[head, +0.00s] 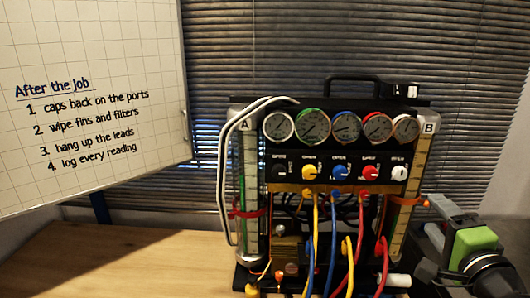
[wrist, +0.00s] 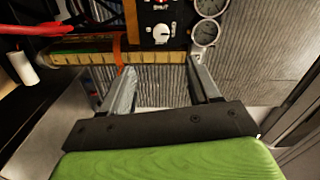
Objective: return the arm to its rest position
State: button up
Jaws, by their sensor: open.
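My gripper (head: 428,214) is at the lower right in the head view, beside the right side of the gauge rig (head: 335,172). Its grey fingers point left toward the tube marked B (head: 408,190). In the wrist view, the two fingers of my gripper (wrist: 160,68) stand apart with nothing held between them. The tube (wrist: 90,50) with its orange band (wrist: 122,50) lies across the view just beyond the fingertips. I cannot tell whether a fingertip touches it. My green wrist part (wrist: 170,162) fills the bottom.
The rig has several dials, coloured knobs and hanging yellow, blue and red hoses (head: 317,235). A white hose (head: 225,170) loops at its left. A whiteboard (head: 90,150) stands at the left. The wooden bench (head: 130,262) is bare at left. Blinds (head: 250,50) hang behind.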

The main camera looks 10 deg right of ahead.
jog(key=w+a+f+n+g+y, duration=0.1)
jog(key=a+f+n+g+y, duration=0.3)
jog(key=a+n, duration=0.5)
jog(key=a+f+n+g+y, duration=0.35)
jog(key=a+f, duration=0.25)
jog(key=a, duration=0.8)
jog(key=s+a+f+n+g+h, duration=0.1)
jog(key=s+n+g, duration=0.1)
jog(key=s, duration=0.4)
jog(key=s+a+f+n+g+h, duration=0.1)
jog(key=s+f+n+g, duration=0.1)
jog(key=s+n, duration=0.2)
jog(key=shift+s+a+f+n, duration=0.2)
jog(key=shift+s+a+n, duration=0.15)
jog(key=shift+s, duration=0.5)
jog(key=shift+h, duration=0.25)
